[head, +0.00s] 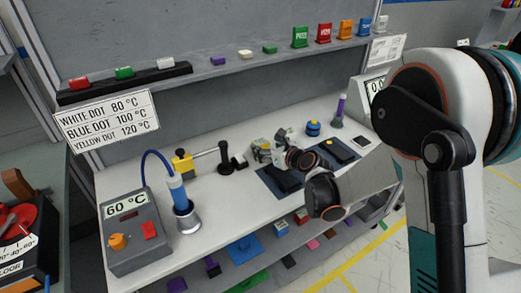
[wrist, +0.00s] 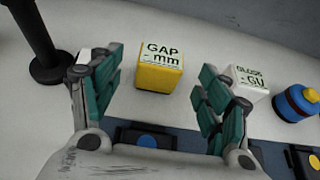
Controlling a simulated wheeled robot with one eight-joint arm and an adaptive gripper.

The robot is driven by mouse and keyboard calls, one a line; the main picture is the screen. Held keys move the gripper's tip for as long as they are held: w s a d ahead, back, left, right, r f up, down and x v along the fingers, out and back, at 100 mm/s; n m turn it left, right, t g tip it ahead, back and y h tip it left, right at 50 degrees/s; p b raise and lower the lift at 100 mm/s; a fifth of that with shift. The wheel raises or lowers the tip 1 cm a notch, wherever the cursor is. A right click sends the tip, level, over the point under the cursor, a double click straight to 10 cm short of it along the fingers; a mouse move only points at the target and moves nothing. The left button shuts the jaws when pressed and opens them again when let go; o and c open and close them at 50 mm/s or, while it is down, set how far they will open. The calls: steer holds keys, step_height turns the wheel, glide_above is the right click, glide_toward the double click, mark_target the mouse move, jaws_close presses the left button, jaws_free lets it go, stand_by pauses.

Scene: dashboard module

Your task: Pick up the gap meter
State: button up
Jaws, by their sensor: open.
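The gap meter is a small yellow box with a white top reading "GAP - mm" (wrist: 158,75). It stands upright on the white bench. In the wrist view it sits ahead of my gripper (wrist: 160,88), between the two spread teal-padded fingers, nearer the left one. The fingers are open and hold nothing; no contact with the box shows. In the head view my gripper (head: 283,139) is low over the bench, and the yellowish box (head: 260,150) shows just left of it, partly hidden.
A white box reading "GLOSS - GU" (wrist: 247,82) stands close behind the right finger. A blue jar with a yellow top (wrist: 297,102) is farther right. A black stand (wrist: 50,62) is at the left. Dark mats (head: 272,179) lie at the bench's front; a shelf runs above.

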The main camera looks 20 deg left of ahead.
mark_target(262, 143)
steer(key=x, duration=0.1)
steer(key=b+x, duration=0.1)
steer(key=x, duration=0.1)
steer(key=b+x, duration=0.1)
steer(key=x, duration=0.1)
steer(key=shift+w+a+r, duration=0.15)
steer(key=shift+r, duration=0.2)
steer(key=c, duration=1.2)
